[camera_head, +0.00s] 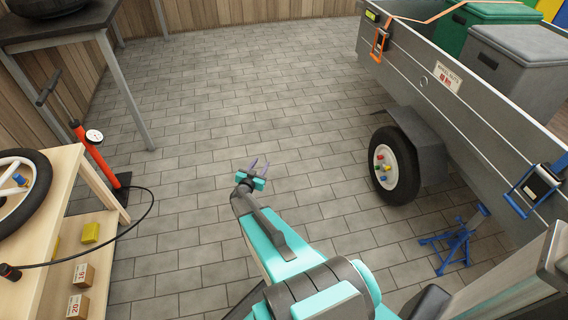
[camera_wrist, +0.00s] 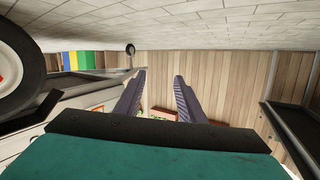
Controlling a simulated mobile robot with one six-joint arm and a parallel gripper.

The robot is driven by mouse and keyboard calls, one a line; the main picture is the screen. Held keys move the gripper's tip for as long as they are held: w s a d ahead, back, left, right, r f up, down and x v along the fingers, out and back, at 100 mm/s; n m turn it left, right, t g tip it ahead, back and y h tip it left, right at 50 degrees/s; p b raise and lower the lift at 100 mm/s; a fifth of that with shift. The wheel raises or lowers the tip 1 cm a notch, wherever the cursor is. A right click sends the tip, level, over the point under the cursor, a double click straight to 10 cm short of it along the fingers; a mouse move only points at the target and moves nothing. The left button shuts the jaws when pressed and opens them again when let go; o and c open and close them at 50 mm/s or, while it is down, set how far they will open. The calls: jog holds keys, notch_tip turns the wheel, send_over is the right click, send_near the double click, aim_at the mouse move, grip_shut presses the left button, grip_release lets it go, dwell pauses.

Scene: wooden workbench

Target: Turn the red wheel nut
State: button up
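The trailer wheel (camera_head: 407,170) has a black tyre and a white rim with several small coloured nuts. The red wheel nut (camera_head: 380,157) appears near the upper left of the hub, among yellow, blue and green ones. My gripper (camera_head: 257,168) is over the paving, well to the left of the wheel and apart from it. Its two fingers are spread with nothing between them; the wrist view also shows this gap (camera_wrist: 160,80). At the left edge of the wrist view, part of a wheel (camera_wrist: 30,65) shows with a red spot on it.
A grey trailer (camera_head: 450,100) stands at the right, with a blue jack stand (camera_head: 447,245) below it. A wooden shelf bench (camera_head: 62,200) and a red pump (camera_head: 90,150) are at the left. The paving between is clear.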

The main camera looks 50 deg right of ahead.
jog(key=w+a+f+n+t+y, duration=0.1)
jog(key=w+a+n+t+y, duration=0.1)
jog(key=a, duration=0.3)
jog(key=w+a+f+n+t+y, duration=0.1)
jog(key=w+a+f+n+y, duration=0.15)
jog(key=a, duration=0.35)
jog(key=s+a+f+n+g+y, duration=0.1)
jog(key=s+a+f+n+y, duration=0.15)
jog(key=a, duration=0.55)
jog(key=s+a+f+n+g+y, duration=0.1)
jog(key=s+a+y, duration=0.25)
jog(key=a, duration=0.35)
jog(key=s+a+f+n+g+y, duration=0.1)
jog(key=s+a+f+n+y, duration=0.15)
jog(key=a, duration=0.55)
jog(key=s+a+f+n+g+y, duration=0.1)
jog(key=s+a+g, duration=0.2)
jog(key=s+a, duration=0.35)
jog(key=s+a+f+n+g+y, duration=0.1)
jog(key=s+a+g+y, duration=0.15)
jog(key=s, duration=0.65)
jog(key=s+r+g+h, duration=0.1)
jog(key=s+r+g, duration=0.1)
jog(key=s, duration=0.6)
jog(key=s+r+n+g+h, duration=0.1)
jog(key=s+g, duration=0.3)
jog(key=s, duration=0.5)
jog(key=shift+s+r+h, duration=0.25)
jog(key=shift+r+h, duration=0.1)
jog(key=shift+r, duration=0.45)
